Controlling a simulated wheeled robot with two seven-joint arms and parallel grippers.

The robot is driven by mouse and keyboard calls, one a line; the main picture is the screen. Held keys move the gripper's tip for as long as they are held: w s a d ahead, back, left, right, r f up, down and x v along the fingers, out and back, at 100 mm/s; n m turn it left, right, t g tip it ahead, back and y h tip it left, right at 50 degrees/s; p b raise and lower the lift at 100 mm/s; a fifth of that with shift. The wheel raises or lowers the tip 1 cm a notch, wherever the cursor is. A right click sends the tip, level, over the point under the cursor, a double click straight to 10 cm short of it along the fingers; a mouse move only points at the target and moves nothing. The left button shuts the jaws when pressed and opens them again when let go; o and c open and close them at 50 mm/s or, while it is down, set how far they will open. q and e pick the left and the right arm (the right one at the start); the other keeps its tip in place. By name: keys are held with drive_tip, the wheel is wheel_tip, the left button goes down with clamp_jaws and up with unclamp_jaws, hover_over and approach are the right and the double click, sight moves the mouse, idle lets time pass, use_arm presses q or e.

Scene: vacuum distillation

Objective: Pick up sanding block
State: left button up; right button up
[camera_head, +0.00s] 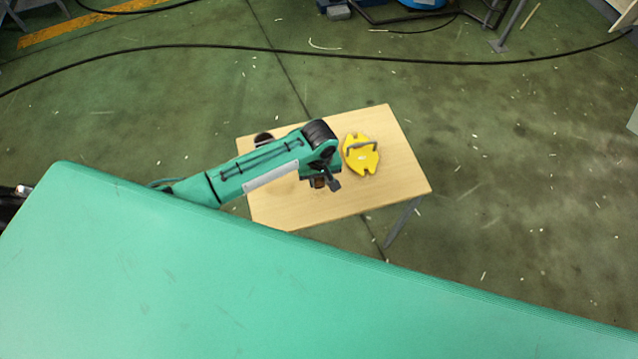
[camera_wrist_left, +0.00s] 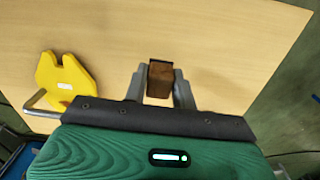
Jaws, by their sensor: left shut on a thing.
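The sanding block is a small brown block with a dark top edge, seen between the fingers in the left wrist view (camera_wrist_left: 160,80). In the head view only a bit of the sanding block (camera_head: 319,183) shows under my wrist. My left gripper (camera_wrist_left: 163,76) is shut on it, with one grey finger on each side. In the head view my left gripper (camera_head: 325,184) is over the wooden table (camera_head: 405,178), pointing down. I cannot tell whether the block touches the tabletop. My right gripper is not in view.
A yellow plate with a grey handle (camera_head: 361,154) lies on the table just right of my left gripper; the left wrist view also shows it (camera_wrist_left: 62,78). A dark round thing (camera_head: 263,139) sits at the table's back left, partly behind my arm. A black cable crosses the floor behind.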

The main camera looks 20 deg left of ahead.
use_arm(q)
wheel_tip(320, 180, up, 16)
drive_tip(key=shift+f, duration=0.1)
